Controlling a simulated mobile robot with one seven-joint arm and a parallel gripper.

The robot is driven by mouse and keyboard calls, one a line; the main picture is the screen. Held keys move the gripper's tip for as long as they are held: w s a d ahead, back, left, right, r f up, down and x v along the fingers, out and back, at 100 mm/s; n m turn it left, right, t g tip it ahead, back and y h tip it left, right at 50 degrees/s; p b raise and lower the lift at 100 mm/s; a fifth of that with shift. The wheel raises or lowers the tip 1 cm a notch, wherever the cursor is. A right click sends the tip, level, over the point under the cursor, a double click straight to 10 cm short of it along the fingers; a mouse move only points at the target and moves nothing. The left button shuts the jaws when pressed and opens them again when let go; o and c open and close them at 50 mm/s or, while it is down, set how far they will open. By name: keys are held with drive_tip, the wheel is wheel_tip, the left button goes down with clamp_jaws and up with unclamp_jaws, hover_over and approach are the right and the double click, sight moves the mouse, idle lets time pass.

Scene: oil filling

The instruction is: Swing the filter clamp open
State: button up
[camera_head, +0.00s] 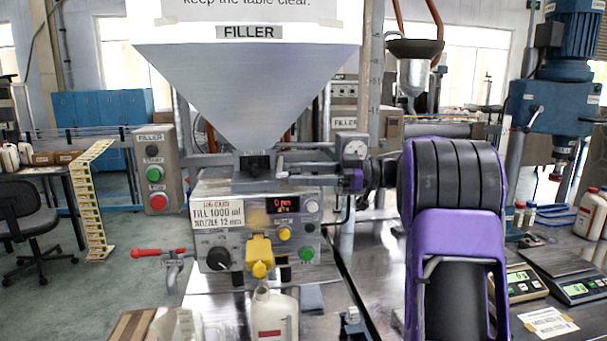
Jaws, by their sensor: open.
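The filler (255,232) stands in the middle, a grey box with a display, knobs and a plate reading 1000 ml and nozzle 12 mm. A large grey hopper (248,90) labelled FILLER sits above it. I cannot make out for certain which part is the filter clamp. A yellow fitting (260,254) is on the filler's front, and a red-handled lever (158,252) sticks out at its left. My purple arm reaches in from the right. My gripper (284,177) points left at the hopper's neck, beside the filler's top right. Its jaws are open; contact there cannot be told.
A white bottle (274,316) stands below the yellow fitting. A control box (156,170) with green and red buttons is at left. A metal funnel (414,72) hangs at upper right. Scales (573,288) and bottles (590,213) occupy the right bench. My arm hides part of the bench.

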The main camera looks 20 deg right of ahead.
drive_tip(key=v, duration=1.7)
drive_tip(key=shift+d, duration=0.15)
drive_tip(key=shift+s, duration=0.15)
